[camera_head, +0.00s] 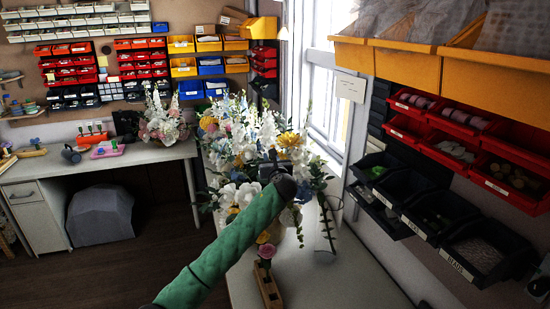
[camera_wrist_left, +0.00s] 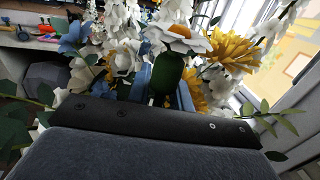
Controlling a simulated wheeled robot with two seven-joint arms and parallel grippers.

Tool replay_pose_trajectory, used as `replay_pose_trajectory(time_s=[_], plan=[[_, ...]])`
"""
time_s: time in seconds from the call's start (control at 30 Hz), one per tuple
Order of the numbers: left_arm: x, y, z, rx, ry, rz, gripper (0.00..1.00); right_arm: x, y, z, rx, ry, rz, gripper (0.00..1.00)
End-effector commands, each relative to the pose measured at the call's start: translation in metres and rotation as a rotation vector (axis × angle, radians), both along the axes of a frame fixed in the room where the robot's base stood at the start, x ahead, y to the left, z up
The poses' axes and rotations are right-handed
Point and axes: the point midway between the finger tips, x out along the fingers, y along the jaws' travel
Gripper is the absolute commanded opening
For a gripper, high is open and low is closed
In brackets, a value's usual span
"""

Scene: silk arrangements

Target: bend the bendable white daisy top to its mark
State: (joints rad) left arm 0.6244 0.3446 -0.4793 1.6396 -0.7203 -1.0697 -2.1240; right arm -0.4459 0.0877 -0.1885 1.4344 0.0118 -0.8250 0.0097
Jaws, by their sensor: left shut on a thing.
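In the left wrist view a white daisy (camera_wrist_left: 181,36) with an orange centre faces upward on a thick dark green stem piece (camera_wrist_left: 167,74). The blue fingers of my left gripper (camera_wrist_left: 164,88) stand on both sides of this green piece and are shut on it, just below the petals. In the head view my left gripper (camera_head: 270,170) is at the middle of a large arrangement of white, blue and yellow flowers (camera_head: 242,139). The wrist and gripper hide part of the arrangement, and I cannot pick out the held daisy there. No mark can be made out. My right gripper is not in view.
The arrangement stands on a white table (camera_head: 335,285) by the window. A wooden block (camera_head: 268,288) with a pink flower and a clear cylinder (camera_head: 327,232) stand close to it. Bins (camera_head: 440,215) line the right wall. Other blossoms, including a yellow one (camera_wrist_left: 232,48), crowd the gripper.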

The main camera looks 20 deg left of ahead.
Motion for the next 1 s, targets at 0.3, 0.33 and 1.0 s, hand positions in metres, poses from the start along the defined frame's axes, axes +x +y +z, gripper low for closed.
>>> replay_pose_trajectory(time_s=[0.3, 0.33, 1.0], plan=[[-0.001, -0.008, 0.001, 0.115, -0.012, -0.001, 0.00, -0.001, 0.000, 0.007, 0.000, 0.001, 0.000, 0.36], [-0.001, -0.008, 0.001, 0.115, -0.012, -0.001, 0.00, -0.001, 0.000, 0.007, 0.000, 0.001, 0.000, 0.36], [-0.002, -0.019, 0.001, 0.274, -0.031, -0.001, 0.00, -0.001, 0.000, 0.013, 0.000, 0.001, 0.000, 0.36]])
